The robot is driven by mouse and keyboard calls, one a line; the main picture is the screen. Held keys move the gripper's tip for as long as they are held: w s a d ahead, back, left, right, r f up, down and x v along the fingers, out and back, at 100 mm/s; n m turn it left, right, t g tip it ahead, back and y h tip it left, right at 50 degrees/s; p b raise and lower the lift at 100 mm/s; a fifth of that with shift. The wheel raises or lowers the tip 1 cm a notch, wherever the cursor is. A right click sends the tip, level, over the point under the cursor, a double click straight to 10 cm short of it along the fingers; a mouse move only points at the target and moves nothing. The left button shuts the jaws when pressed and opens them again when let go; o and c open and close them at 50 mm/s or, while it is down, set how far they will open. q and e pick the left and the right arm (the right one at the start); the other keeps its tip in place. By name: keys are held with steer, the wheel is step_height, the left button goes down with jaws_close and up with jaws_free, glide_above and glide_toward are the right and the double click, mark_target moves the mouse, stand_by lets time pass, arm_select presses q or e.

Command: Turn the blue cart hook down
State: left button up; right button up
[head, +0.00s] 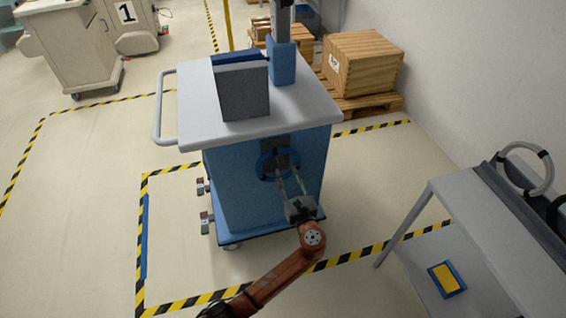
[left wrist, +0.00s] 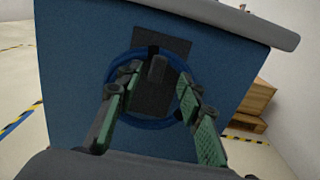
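The blue cart (head: 240,185) has a grey top and stands in the middle of the head view. Its side panel faces my left arm and also fills much of the left wrist view (left wrist: 75,65). A dark plate on that panel carries a dark hook (left wrist: 157,68), which points upward in the left wrist view. A blue ring (left wrist: 140,123) lies around the plate's lower part. My left gripper (head: 286,172) is in front of the panel, with its green fingers spread on either side of the hook. Contact cannot be told. My right gripper is out of view.
A grey box (head: 243,92) stands on the cart top, and a handle (head: 158,110) sticks out left. A grey table (head: 462,215) is at the right. Wooden crates (head: 362,65) are behind. Open floor lies left of the cart.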

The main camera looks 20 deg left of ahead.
mark_target(281, 160)
arm_select(q)
steer(key=x, duration=0.2)
steer(key=b+x, duration=0.1)
steer(key=x, duration=0.3)
steer(key=shift+f+b, duration=0.25)
steer(key=shift+b, duration=0.15)
steer(key=shift+w+a+r, duration=0.1)
steer(key=shift+w+a, duration=0.25)
steer(key=shift+w, duration=0.1)
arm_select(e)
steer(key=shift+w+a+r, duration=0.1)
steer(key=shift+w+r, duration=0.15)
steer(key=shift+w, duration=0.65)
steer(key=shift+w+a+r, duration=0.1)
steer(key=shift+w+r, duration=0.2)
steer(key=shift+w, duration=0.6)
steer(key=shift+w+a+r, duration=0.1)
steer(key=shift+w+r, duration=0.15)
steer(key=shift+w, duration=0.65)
arm_select(q)
steer(key=shift+c, duration=0.4)
